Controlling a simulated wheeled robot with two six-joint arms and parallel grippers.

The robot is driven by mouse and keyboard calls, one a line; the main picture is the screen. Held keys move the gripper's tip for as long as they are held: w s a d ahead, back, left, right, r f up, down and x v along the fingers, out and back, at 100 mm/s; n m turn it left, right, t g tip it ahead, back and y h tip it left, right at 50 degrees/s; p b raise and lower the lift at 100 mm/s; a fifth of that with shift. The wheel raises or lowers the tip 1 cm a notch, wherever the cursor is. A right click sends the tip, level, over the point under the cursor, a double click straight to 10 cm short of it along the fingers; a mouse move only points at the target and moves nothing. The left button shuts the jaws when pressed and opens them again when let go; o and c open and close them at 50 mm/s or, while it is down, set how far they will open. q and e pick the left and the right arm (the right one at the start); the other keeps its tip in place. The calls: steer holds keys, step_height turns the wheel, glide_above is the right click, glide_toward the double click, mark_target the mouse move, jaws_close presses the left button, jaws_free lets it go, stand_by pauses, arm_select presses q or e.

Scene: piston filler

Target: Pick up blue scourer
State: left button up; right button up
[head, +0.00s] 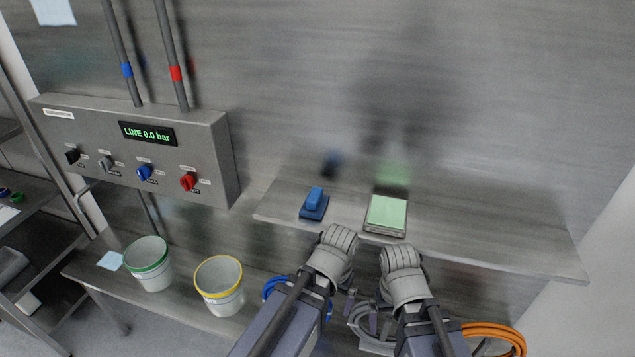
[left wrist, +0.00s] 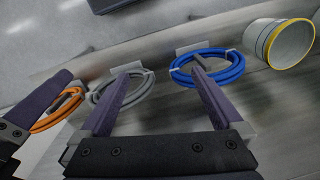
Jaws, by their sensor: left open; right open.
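The blue scourer (head: 314,204), a dark blue pad with a lighter blue raised grip, lies on the left part of the grey wall shelf (head: 480,241) in the head view. My left gripper (head: 340,290) is below and in front of the shelf edge, lower right of the scourer and apart from it; its arm hides part of it. In the left wrist view its two purple fingers (left wrist: 163,80) are spread with nothing held. My right gripper (head: 388,318) is beside it, further right, open and partly hidden by its wrist. The scourer does not show in the left wrist view.
A tray with a pale green pad (head: 387,213) lies right of the scourer on the shelf. Below hang blue (left wrist: 207,68), grey and orange (head: 495,333) hose coils. A green-rimmed bucket (head: 148,265) and a yellow-rimmed bucket (head: 219,286) stand at left, under a control panel (head: 210,150).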

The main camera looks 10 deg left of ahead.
arm_select(q)
steer(key=w+a+r+n+p, duration=0.15)
steer(key=a+r+p, duration=0.25)
steer(key=r+p, duration=0.65)
step_height(320, 180, up, 9)
steer(key=t+h+p, duration=0.1)
steer(key=t+p, duration=0.4)
glide_above(314, 196)
steer(key=s, duration=0.2)
steer(key=shift+r+n, duration=0.2)
steer(key=shift+n, duration=0.05)
steer(key=shift+b+x, duration=1.25)
steer(key=shift+x, duration=0.1)
arm_select(e)
step_height(314, 196, up, 16)
arm_select(q)
steer(key=shift+f, duration=0.1)
arm_select(e)
steer(key=shift+f, duration=0.2)
arm_select(q)
steer(key=shift+g, duration=0.3)
steer(key=b+x, duration=0.5)
steer(key=shift+s+f, duration=0.1)
steer(key=shift+s, duration=0.05)
arm_select(e)
step_height(314, 196, down, 5)
steer(key=shift+r, duration=0.15)
